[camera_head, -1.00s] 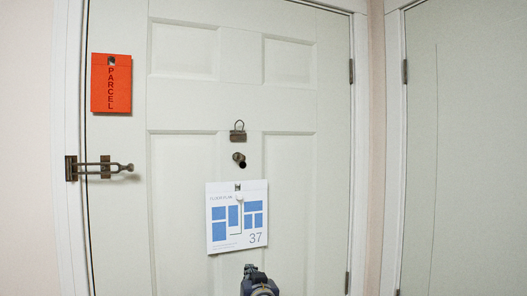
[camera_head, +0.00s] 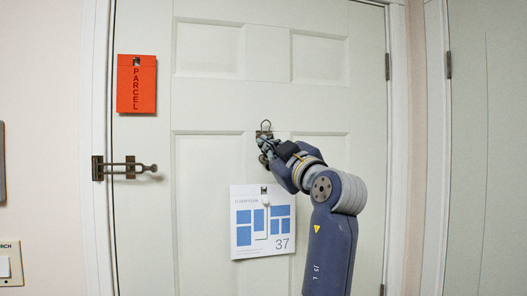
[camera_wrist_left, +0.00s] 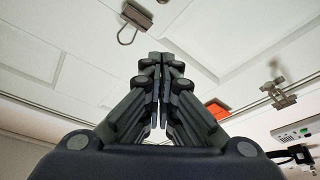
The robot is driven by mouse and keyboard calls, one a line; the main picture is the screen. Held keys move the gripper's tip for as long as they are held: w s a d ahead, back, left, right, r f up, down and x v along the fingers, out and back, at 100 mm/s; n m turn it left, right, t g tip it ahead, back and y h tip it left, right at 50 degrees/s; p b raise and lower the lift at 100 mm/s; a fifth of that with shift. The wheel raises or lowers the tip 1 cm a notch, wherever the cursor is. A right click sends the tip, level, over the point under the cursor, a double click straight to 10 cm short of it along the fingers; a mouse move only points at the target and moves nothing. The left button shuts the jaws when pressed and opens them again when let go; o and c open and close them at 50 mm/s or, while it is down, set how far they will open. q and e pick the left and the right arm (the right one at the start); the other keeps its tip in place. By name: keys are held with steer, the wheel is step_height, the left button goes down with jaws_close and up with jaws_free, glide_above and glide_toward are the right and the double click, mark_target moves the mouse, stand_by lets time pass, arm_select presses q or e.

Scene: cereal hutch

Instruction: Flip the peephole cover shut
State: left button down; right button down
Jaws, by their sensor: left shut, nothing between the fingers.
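The peephole cover (camera_head: 264,134) is a small dark metal flap with a wire ring above it, on the white door. It sits above where the peephole was seen earlier, raised off it. It also shows at the top of the left wrist view (camera_wrist_left: 138,15), its ring hanging towards the fingers. My left gripper (camera_head: 268,150) is just below the flap in the head view, shut with nothing between the fingers. Its fingers (camera_wrist_left: 160,90) are together in the left wrist view. The gripper hides the peephole, and I cannot tell whether it touches the flap. My right gripper is not in view.
An orange PARCEL tag (camera_head: 136,84) hangs at the upper left of the door. A door guard latch (camera_head: 125,168) sits below it. A floor plan card (camera_head: 263,238) hangs below the gripper. A light switch (camera_head: 8,265) is on the left wall.

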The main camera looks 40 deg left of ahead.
arm_select(q)
steer(key=p+x, duration=0.5)
steer(key=x, duration=0.5)
steer(key=f, duration=0.1)
steer(key=w+d+f+p, duration=0.1)
steer(key=w+f+p, duration=0.1)
steer(key=shift+d+f, duration=0.25)
steer(key=shift+a, duration=0.1)
